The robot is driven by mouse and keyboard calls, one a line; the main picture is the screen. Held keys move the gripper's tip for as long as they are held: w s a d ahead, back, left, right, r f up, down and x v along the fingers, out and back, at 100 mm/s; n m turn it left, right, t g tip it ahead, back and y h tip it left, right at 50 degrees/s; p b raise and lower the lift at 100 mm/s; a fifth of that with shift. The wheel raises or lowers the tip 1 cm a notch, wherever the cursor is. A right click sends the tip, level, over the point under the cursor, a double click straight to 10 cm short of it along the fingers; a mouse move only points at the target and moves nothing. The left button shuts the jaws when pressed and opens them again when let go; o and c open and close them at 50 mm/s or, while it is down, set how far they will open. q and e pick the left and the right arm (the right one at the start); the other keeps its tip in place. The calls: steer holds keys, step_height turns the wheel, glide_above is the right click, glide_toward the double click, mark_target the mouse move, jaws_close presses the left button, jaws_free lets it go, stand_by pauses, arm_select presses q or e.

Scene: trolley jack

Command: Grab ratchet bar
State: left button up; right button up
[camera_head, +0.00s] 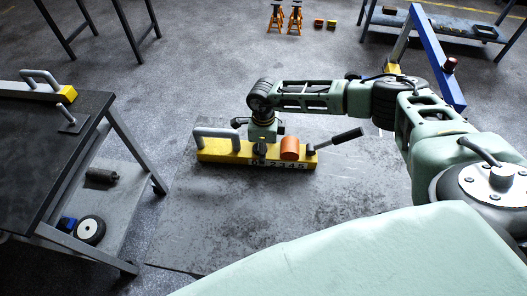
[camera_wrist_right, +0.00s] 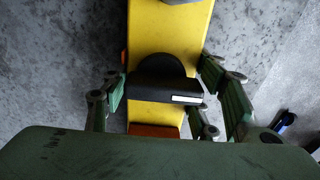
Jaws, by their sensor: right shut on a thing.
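A long yellow body (camera_head: 225,155) with dark lettering lies on a grey floor sheet. It has a grey loop handle at its left, an orange cylinder (camera_head: 290,148) and a lever with a black grip (camera_head: 347,137) rising at its right. My right gripper (camera_head: 262,147) is over the middle of the yellow body, pointing down. In the right wrist view its fingers (camera_wrist_right: 163,95) flank a black crosspiece (camera_wrist_right: 165,90) with a white label on the yellow body, and are shut on it. Exact finger contact is partly hidden. My left gripper is not in view.
A dark-topped workbench (camera_head: 45,150) stands at the left, with another yellow bar (camera_head: 66,94) on it and a wheel (camera_head: 90,230) on its lower shelf. Orange jack stands (camera_head: 276,17) are at the back. A blue post (camera_head: 435,60) rises behind my arm. The floor sheet (camera_head: 210,225) in front is clear.

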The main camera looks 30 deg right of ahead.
jaws_close()
steer(key=shift+w+r, duration=0.15)
steer(key=shift+w, duration=0.05)
steer(key=shift+r, duration=0.1)
